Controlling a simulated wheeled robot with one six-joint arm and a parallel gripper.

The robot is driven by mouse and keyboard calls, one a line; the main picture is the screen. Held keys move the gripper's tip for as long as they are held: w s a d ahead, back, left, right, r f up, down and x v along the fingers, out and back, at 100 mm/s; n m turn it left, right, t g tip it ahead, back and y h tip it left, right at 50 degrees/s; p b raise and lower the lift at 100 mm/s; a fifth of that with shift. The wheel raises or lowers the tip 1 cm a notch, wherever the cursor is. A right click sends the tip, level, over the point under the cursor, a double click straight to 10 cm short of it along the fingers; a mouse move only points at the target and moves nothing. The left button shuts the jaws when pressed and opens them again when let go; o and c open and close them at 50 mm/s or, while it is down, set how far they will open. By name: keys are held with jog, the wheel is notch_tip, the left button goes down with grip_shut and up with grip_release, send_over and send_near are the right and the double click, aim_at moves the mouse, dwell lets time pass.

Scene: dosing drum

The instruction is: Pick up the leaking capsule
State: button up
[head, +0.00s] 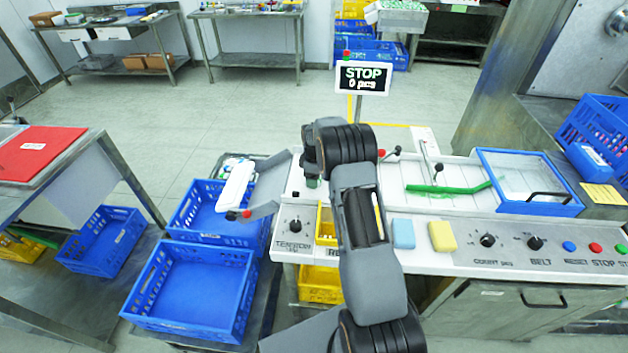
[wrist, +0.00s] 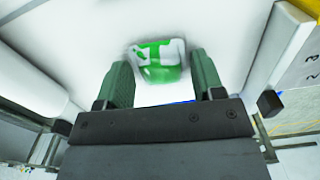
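In the wrist view a small green and white piece (wrist: 160,62), seemingly a capsule, lies on a smooth white surface (wrist: 80,45) just beyond and between my fingertips. I cannot tell whether it leaks. My gripper (wrist: 160,65) is open, with one dark green finger on each side of the piece. I see no clear contact between fingers and piece. In the head view my arm covers the middle of the machine, and the piece is hidden.
A machine panel with knobs, a yellow block (head: 442,236) and a blue block (head: 403,234) lies right of my arm. A clear-lidded box (head: 528,182) stands further right. Blue crates (head: 193,292) stand at lower left. A display (head: 362,78) reads STOP. Open floor lies behind.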

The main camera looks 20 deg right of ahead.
jog(key=c, duration=0.7)
